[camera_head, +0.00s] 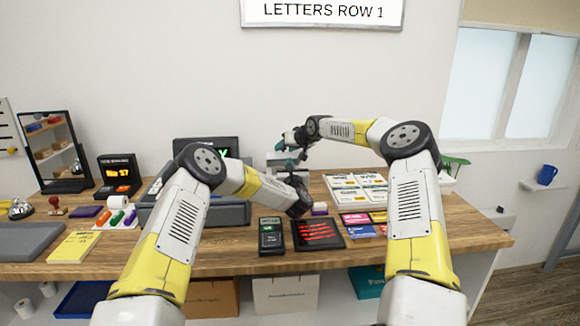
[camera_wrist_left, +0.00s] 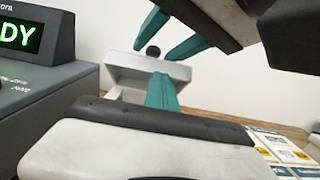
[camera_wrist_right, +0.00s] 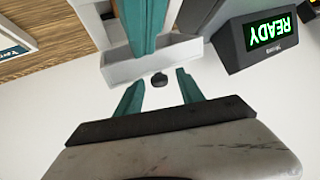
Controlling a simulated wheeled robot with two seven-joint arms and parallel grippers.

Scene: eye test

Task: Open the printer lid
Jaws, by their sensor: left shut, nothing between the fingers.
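A light grey box-like unit, seemingly the printer (camera_wrist_left: 125,72), stands at the back of the counter; it also shows in the head view (camera_head: 276,158). A dark round knob (camera_wrist_left: 153,51) shows at its upper edge. My right gripper (camera_wrist_right: 157,85) is open, with the knob (camera_wrist_right: 158,80) appearing between its fingertips; I cannot tell whether they touch it. My left gripper (camera_wrist_left: 160,80) is shut and empty, in front of the grey unit; contact is unclear. In the head view, the arms and grippers partly hide the unit. I cannot tell how far the lid stands open.
A dark machine with a green READY display (camera_wrist_left: 22,36) stands close at left. A card terminal (camera_head: 271,236) and a dark tray (camera_head: 318,234) lie in front. Leaflets (camera_head: 357,190) lie to the right. The counter's right end (camera_head: 470,232) is clear.

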